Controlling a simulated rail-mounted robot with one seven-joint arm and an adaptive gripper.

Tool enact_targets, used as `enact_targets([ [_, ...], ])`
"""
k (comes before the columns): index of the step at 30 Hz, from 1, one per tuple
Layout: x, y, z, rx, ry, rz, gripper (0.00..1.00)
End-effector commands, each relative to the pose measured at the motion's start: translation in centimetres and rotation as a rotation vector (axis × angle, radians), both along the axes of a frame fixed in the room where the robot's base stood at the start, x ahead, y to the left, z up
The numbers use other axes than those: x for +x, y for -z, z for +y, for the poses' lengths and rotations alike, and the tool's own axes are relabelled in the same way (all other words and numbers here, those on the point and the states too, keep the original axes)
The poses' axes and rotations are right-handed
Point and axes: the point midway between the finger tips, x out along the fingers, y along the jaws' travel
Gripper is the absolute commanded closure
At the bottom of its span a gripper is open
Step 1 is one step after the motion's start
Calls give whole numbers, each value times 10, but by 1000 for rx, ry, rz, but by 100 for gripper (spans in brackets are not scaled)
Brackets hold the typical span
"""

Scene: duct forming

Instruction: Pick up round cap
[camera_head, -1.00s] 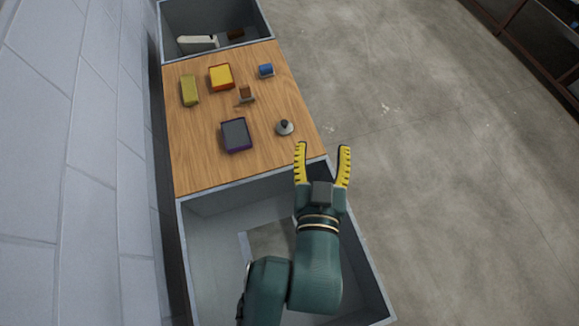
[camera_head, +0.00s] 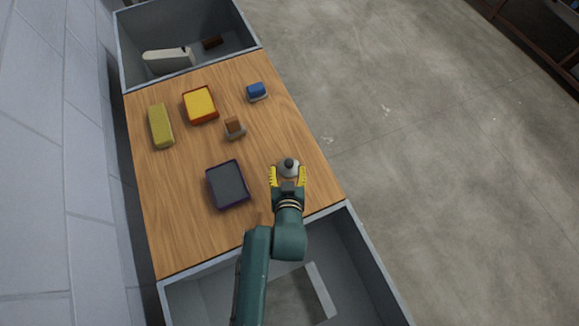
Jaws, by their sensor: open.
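The round cap (camera_head: 288,165) is a small pale grey disc with a dark knob on top. It sits on the wooden table near its right edge. My gripper (camera_head: 288,173) has yellow ridged fingers, and they are open, one to each side of the cap's near part. The cap's near edge is partly hidden by the gripper. I cannot tell whether the fingers touch the cap or hover above it.

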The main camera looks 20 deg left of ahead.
Motion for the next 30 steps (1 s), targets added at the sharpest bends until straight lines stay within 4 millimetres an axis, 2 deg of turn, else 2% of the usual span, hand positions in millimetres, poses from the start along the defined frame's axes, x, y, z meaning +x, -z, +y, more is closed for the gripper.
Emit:
enact_targets([
  [8,36,25,11,1,0,0,40],
  [16,40,27,13,0,1,1,40],
  [17,40,27,13,0,1,1,43],
  [26,40,27,13,0,1,1,100],
  [30,39,27,12,0,1,1,100],
])
